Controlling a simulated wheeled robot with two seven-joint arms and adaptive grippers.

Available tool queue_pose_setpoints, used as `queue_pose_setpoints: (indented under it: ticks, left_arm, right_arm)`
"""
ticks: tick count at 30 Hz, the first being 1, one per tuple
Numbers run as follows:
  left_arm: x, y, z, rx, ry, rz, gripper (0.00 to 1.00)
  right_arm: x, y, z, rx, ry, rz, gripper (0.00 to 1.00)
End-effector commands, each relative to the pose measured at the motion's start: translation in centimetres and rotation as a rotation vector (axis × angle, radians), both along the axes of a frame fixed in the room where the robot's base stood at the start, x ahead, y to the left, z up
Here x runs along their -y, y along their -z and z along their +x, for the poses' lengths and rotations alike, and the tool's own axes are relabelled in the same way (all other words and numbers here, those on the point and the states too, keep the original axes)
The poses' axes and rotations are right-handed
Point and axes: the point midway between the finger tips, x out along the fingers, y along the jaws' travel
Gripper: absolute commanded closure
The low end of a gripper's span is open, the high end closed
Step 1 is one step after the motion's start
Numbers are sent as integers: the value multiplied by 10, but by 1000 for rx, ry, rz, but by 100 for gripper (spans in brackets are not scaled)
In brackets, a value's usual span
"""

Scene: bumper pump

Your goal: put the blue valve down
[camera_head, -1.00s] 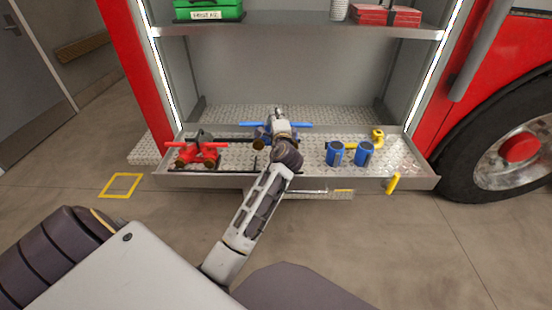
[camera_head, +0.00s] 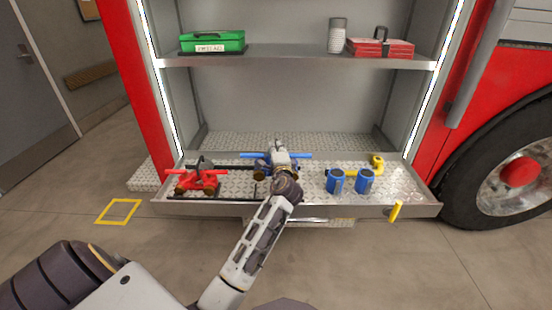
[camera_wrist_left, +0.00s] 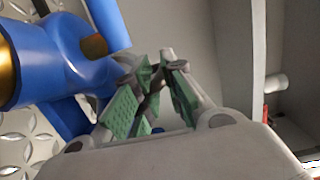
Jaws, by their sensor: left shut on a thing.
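The blue valve (camera_head: 262,166) is at the middle of the metal pull-out tray (camera_head: 400,190), its blue bar spreading to both sides. My left gripper (camera_head: 279,150) is over it and shut on it, hiding part of its body. In the left wrist view the valve's blue body with a brass-coloured end (camera_wrist_left: 62,58) fills the upper left. The green-padded fingers (camera_wrist_left: 152,95) are close together beside the body; the gripped part is mostly hidden. I cannot tell whether the valve rests fully on the tray. My right gripper is not in view.
A red valve (camera_head: 197,180) lies at the tray's left. Two blue cylindrical fittings (camera_head: 335,181) and a yellow fitting (camera_head: 377,161) are to the right.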

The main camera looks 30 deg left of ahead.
Motion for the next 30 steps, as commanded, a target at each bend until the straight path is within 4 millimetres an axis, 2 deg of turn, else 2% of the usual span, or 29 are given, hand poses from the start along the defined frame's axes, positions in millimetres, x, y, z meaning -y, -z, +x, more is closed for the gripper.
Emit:
queue_pose_setpoints:
  ticks: [13, 30]
  left_arm:
    - [0, 39, 0, 11, 2, 5, 100]
    - [0, 46, 0, 12, 2, 5, 100]
  right_arm:
    - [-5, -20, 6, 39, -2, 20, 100]
    - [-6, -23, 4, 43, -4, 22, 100]
